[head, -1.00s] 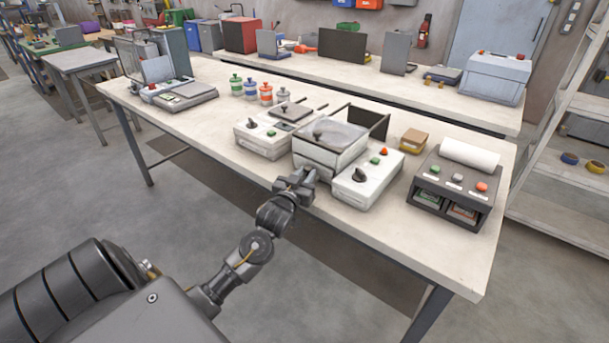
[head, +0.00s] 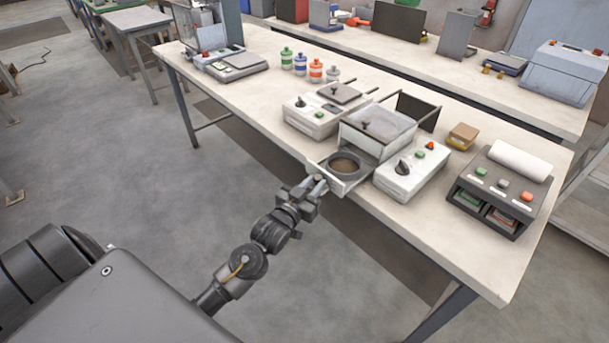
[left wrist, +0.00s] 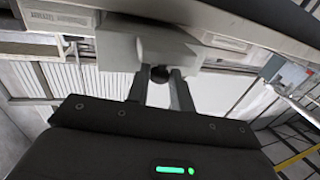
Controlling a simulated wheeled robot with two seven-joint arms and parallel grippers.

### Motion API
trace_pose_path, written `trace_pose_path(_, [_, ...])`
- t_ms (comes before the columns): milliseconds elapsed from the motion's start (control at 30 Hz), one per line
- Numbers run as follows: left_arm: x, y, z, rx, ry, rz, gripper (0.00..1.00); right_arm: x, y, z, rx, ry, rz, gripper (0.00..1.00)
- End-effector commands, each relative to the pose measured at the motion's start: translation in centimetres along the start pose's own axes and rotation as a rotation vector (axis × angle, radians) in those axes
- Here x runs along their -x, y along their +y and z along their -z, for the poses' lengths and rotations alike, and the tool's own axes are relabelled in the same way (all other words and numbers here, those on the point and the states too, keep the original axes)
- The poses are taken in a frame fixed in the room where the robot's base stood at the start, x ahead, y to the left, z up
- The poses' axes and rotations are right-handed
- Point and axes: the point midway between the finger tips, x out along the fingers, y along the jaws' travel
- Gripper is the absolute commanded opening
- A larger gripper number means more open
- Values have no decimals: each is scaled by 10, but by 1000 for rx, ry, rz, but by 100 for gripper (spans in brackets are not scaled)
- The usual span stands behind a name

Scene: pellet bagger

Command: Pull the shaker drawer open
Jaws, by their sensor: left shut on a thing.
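The shaker (head: 378,132) is a light box with a clear lid, standing on the near workbench. Its drawer (head: 361,180) sticks out at the front, over the bench's front edge, with a dark round dish (head: 345,163) of brownish contents in it. My left gripper (head: 317,184) is at the drawer's front, shut on its handle. In the left wrist view the two fingers (left wrist: 160,88) close around a small dark round knob (left wrist: 160,74) below a grey block. The handle is mostly hidden by the fingers in the head view. My right gripper is not in view.
A control box with a knob and buttons (head: 412,172) stands right of the drawer, close to it. A second device (head: 316,117) is to the left. A dark label printer (head: 503,185) is at the right. The floor in front of the bench is clear.

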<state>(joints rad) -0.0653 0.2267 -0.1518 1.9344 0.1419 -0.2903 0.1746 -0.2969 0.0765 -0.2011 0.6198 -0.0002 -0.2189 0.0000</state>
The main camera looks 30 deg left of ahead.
Motion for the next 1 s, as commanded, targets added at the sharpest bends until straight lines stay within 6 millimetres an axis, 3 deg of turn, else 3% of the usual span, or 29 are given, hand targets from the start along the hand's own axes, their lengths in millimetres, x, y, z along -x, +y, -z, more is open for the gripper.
trace_pose_path(400, [1, 3, 0, 0, 2, -8, 0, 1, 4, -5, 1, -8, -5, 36])
trace_pose_path(433, [1, 3, 0, 0, 2, -8, 25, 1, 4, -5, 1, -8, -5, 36])
trace_pose_path(600, [2, 3, 0, 0, 1, -7, 45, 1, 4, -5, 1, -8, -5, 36])
trace_pose_path(867, [2, 2, 0, 0, 1, -6, 45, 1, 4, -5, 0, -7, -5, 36])
trace_pose_path(1000, [14, 2, -2, 1, 0, -6, 45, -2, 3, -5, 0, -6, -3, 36])
